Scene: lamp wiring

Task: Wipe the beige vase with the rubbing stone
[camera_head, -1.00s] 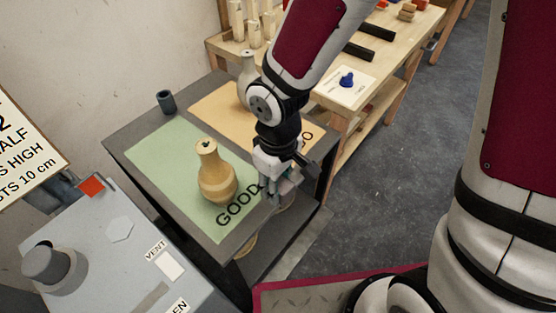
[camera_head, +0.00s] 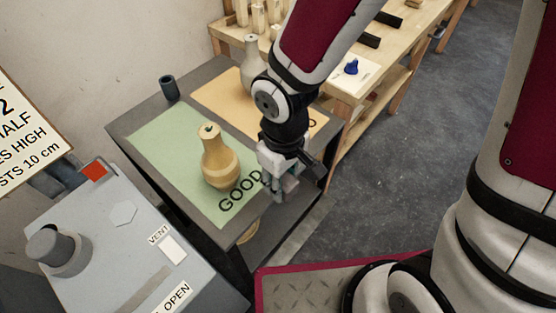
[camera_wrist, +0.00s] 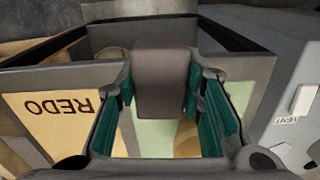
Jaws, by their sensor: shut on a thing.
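A beige vase (camera_head: 219,165) with a round belly and narrow neck stands upright on the green GOOD mat (camera_head: 165,140). Part of it seems to show at the lower right in the wrist view (camera_wrist: 187,142). My gripper (camera_head: 284,190) is right of this vase, by the table's right edge, apart from it. In the wrist view its teal-padded fingers are shut on a grey-brown block, the rubbing stone (camera_wrist: 160,80). The head view barely shows the stone. A paler, greyer vase (camera_head: 252,70) stands on the orange REDO mat (camera_head: 215,95), partly behind my arm.
A small dark cup (camera_head: 169,87) stands at the table's back left corner. A grey machine (camera_head: 110,230) with a knob is at the front left. A wooden bench (camera_head: 375,75) is behind. Something round sits on the shelf below the table. Floor at right is clear.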

